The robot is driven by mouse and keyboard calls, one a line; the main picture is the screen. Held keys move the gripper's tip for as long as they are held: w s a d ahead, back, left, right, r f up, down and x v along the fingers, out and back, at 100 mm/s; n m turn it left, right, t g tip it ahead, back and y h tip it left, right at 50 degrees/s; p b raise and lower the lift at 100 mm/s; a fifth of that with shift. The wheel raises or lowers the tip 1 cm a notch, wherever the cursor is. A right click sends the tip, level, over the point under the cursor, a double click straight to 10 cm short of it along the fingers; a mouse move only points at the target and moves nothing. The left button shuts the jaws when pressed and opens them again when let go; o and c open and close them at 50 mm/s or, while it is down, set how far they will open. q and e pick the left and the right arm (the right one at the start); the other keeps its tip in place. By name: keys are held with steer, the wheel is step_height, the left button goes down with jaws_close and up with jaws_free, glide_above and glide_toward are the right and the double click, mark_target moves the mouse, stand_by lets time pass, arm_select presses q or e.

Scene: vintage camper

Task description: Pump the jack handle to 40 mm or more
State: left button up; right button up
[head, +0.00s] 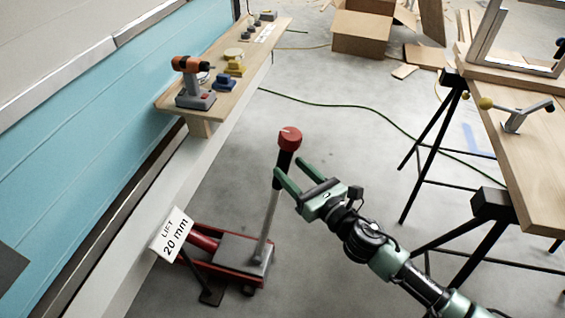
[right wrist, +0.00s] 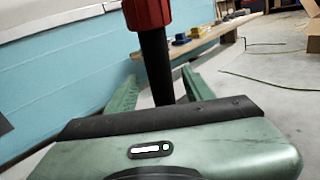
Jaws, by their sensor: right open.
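The jack (head: 240,252) is a red and grey floor jack at the camper's lower side. Its handle (head: 267,225) stands nearly upright, with a black grip and a red knob (head: 289,139) on top. A white sign reading "LIFT 20 mm" (head: 173,236) is by the jack's left end. My right gripper (head: 298,177) is open, beside the black grip just below the red knob. In the right wrist view the black grip (right wrist: 155,65) shows between the two green fingers; I cannot tell if they touch it. My left gripper is not in view.
A wooden shelf (head: 238,85) along the blue camper wall holds a drill (head: 193,85) and other tools. A workbench (head: 530,150) on black trestles stands at right. A cardboard box (head: 362,30) is at the back.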

mark_target(288, 167)
steer(key=shift+x, duration=2.05)
jaws_close()
steer(key=shift+f, duration=0.1)
